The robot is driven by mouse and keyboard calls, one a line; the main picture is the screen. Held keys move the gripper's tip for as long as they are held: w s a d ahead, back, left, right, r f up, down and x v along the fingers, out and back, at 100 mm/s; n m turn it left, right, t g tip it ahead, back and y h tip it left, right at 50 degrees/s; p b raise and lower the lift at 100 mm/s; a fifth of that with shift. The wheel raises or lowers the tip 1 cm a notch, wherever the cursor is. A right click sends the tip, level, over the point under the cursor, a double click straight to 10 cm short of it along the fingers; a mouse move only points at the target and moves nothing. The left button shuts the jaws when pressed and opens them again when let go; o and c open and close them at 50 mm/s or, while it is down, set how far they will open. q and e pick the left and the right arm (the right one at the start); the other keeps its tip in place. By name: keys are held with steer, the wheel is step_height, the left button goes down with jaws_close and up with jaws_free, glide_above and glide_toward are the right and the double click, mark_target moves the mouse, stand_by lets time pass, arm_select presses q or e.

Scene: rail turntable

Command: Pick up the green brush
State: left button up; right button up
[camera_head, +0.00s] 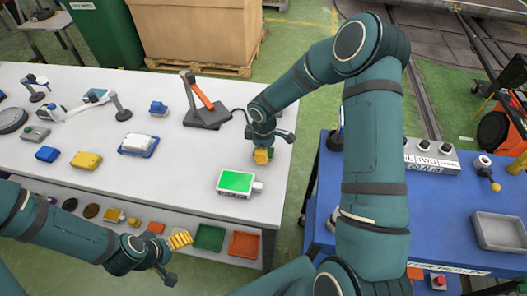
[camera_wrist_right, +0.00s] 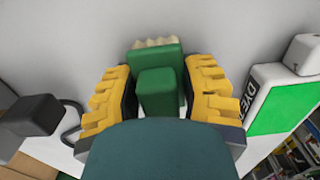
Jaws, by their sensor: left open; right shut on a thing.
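The green brush (camera_wrist_right: 157,88) has a green block body and cream bristles on its far side in the right wrist view. My right gripper (camera_wrist_right: 163,98) is shut on it, with one yellow ridged finger on each side. In the head view the right gripper (camera_head: 263,154) is low over the white table (camera_head: 190,168) near its right edge, hiding most of the brush. I cannot tell whether the brush touches the table. My left gripper (camera_head: 170,256) is open and empty, in front of the table's near edge.
A green-screened device (camera_head: 236,182) lies just in front of the right gripper. A black stand with an orange arm (camera_head: 205,112) is behind and to the left. A blue table (camera_head: 455,205) with a grey tray (camera_head: 499,231) stands to the right. Bins line the lower shelf.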

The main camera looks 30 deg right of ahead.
step_height(320, 180, up, 10)
steer(key=shift+r+p, duration=0.1)
steer(key=shift+p, duration=0.35)
steer(key=o, duration=0.4)
steer(key=shift+c, duration=1.2)
